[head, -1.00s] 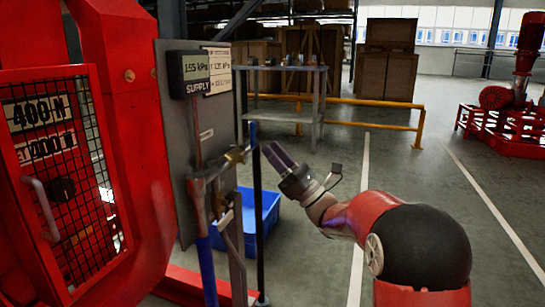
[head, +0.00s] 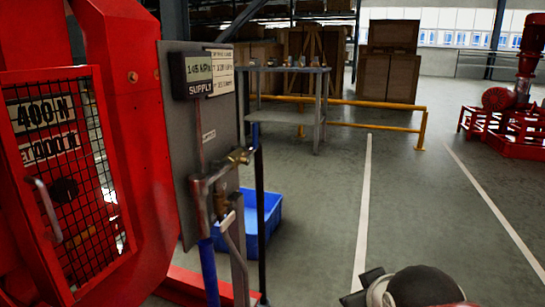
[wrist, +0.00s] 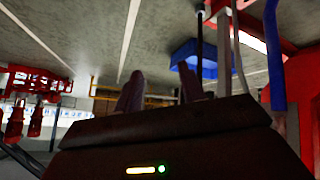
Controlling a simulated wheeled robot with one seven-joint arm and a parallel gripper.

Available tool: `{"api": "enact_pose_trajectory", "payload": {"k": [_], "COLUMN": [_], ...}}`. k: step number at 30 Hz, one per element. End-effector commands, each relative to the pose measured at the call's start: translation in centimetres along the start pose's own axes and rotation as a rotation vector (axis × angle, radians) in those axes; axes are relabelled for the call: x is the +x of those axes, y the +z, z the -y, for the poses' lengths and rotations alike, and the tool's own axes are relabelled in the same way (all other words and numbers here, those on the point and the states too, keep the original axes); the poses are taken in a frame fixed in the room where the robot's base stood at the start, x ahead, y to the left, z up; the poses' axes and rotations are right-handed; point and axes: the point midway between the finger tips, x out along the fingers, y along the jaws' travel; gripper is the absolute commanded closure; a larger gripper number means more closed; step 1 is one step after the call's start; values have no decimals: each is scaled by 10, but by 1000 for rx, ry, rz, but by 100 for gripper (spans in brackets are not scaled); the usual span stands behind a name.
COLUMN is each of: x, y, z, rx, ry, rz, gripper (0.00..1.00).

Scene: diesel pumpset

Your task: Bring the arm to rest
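My arm (head: 425,287) shows only at the bottom edge of the head view, low and to the right of the pumpset panel. My gripper (wrist: 160,86) is in the wrist view, where the scene appears upside down. Its two dark fingers stand apart with nothing visible between them, so it is open and empty. The fingers are clear of the pipes and the blue bin in that view. The head view does not show the fingers clearly.
A grey panel (head: 192,125) with a supply display (head: 195,75), brass valve (head: 238,157) and pipes stands left, beside a red caged machine (head: 60,180). A blue bin (head: 270,213) sits behind the pipes. A yellow rail (head: 375,123) and workbench (head: 285,70) stand farther back. Open floor lies right.

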Motion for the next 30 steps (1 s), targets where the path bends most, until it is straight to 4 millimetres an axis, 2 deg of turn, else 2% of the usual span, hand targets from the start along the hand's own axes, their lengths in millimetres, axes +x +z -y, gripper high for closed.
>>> {"api": "enact_pose_trajectory", "payload": {"k": [1,6,7,9,21,25,30], "x": [-7,-28,-39,-51,-118,-126,-126], "y": [20,83,70,58,0,-7,-7], "z": [8,35,30,25,3,1,1], "rx": [75,316,314,309,304,303,303], "ry": [-22,-84,-83,-82,-81,-81,-81], "rz": [51,243,241,238,236,236,235], "gripper": [60,60,60,60,60,60,60]}}
